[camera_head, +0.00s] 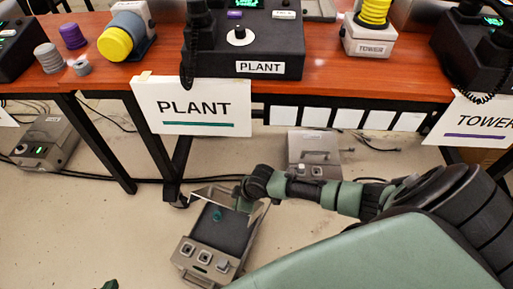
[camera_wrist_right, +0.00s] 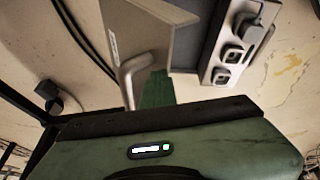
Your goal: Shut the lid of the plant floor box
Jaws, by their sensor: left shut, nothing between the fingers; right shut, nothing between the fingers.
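The plant floor box (camera_head: 193,258) is a grey box on the floor below the PLANT sign, with several sockets on its front panel. Its lid (camera_head: 212,193) stands open at the far edge. The dark recess holds a small teal item (camera_head: 217,215). My right gripper (camera_head: 241,190) is at the lid and partly hard to make out. In the right wrist view its green fingers (camera_wrist_right: 158,88) are together beside the lid's handle (camera_wrist_right: 130,72), with the lid plate (camera_wrist_right: 148,35) just beyond; I cannot tell whether they touch. Only a green tip of my left gripper (camera_head: 110,285) shows at the bottom edge.
The red-brown table (camera_head: 290,85) carries phones and spools. The PLANT sign (camera_head: 192,106) hangs from its front edge. Another floor box (camera_head: 315,150) lies behind to the right, and one (camera_head: 46,142) at far left. Black table legs and cables (camera_head: 150,180) are nearby.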

